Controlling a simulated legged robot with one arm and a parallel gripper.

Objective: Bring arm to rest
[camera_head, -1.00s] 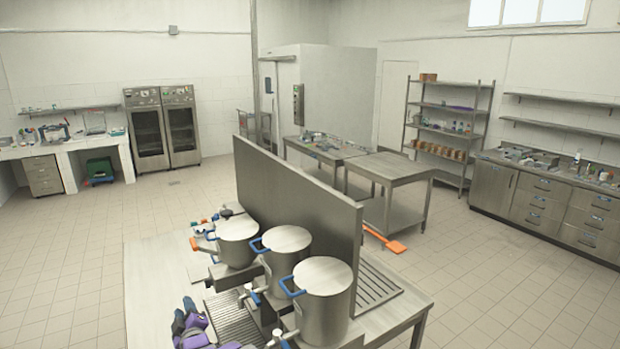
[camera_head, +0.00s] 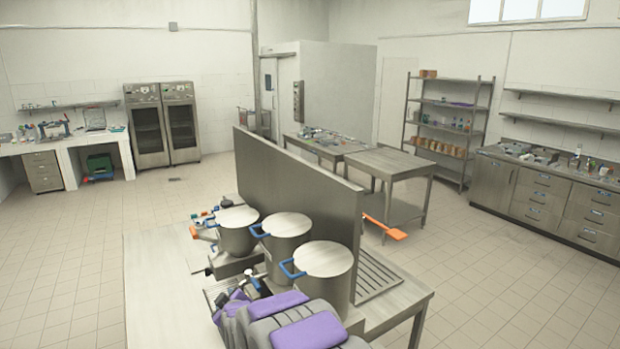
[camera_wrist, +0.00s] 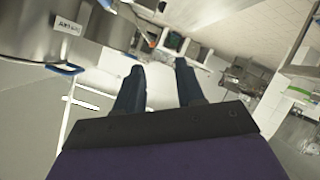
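My gripper (camera_wrist: 160,66) shows in the wrist view with its two dark fingers apart and nothing between them. In the head view my purple and grey arm comes in at the bottom, in front of the pots. It hides part of the front table and grate, and the fingers cannot be made out clearly there. Three steel pots with blue or orange handles stand in a row: a left pot (camera_head: 237,234), a middle pot (camera_head: 287,246) and a right pot (camera_head: 325,268). A labelled pot (camera_wrist: 70,30) is at the upper left of the wrist view.
The steel table (camera_head: 160,290) carries the pots, with a tall metal panel (camera_head: 300,200) behind them. A ribbed grate (camera_head: 377,283) lies behind the panel. An orange paddle (camera_head: 385,228) and a worktable (camera_head: 388,162) are farther back. The floor at left is clear.

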